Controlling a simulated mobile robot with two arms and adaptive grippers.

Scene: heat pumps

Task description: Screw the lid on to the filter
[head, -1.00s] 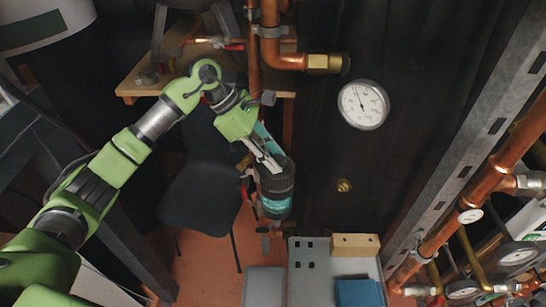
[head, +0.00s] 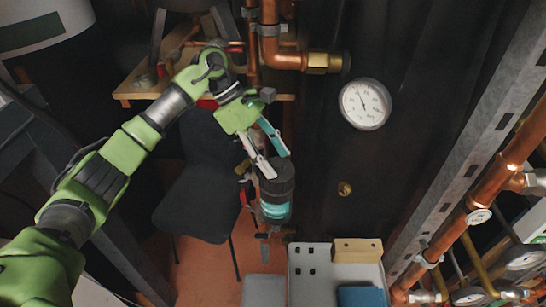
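The filter (head: 275,211) is a teal, see-through cylinder in the middle of the head view. The lid (head: 274,177) is dark grey and ribbed and sits on top of the filter; I cannot tell how tightly it is seated. My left gripper (head: 278,165) reaches in from the left, just above the lid. Its two fingers are spread apart, one near the lid's left upper edge and one toward its back right, with nothing held between them. My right gripper is not in the view.
A round pressure gauge (head: 365,104) is on the dark wall at right. Copper pipes (head: 283,58) run above the filter. A grey tray (head: 301,281) with a wooden block (head: 357,250) and a blue item (head: 362,297) lies below. A dark chair (head: 193,199) stands at left.

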